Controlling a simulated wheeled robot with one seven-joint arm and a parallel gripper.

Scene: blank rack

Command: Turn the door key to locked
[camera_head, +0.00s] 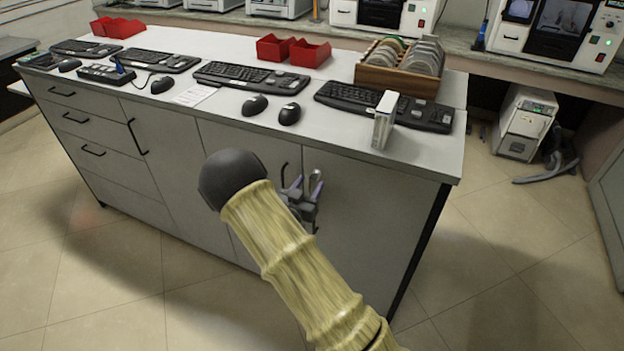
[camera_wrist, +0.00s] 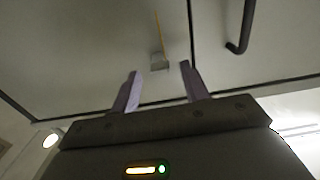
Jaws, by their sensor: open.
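The cabinet door (camera_head: 365,215) under the counter is closed flush. In the wrist view a small grey metal piece (camera_wrist: 158,62), likely the door key, sits on the pale door panel (camera_wrist: 90,50), close to the seam. A thin yellowish strip (camera_wrist: 157,28) extends from it. My gripper (camera_head: 308,183) is in front of the door near the seam, with its purple fingers apart. In the wrist view the grey piece appears between the fingertips; I cannot tell contact. The head view does not show the key clearly, and its turn angle is unclear.
A dark door handle (camera_head: 284,174) is close to my gripper; it also shows in the wrist view (camera_wrist: 241,30). The counter (camera_head: 215,115) above holds keyboards, mice, red bins (camera_head: 308,54), a disc rack (camera_head: 375,77) and a white box (camera_head: 384,120) at its edge. Floor in front is clear.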

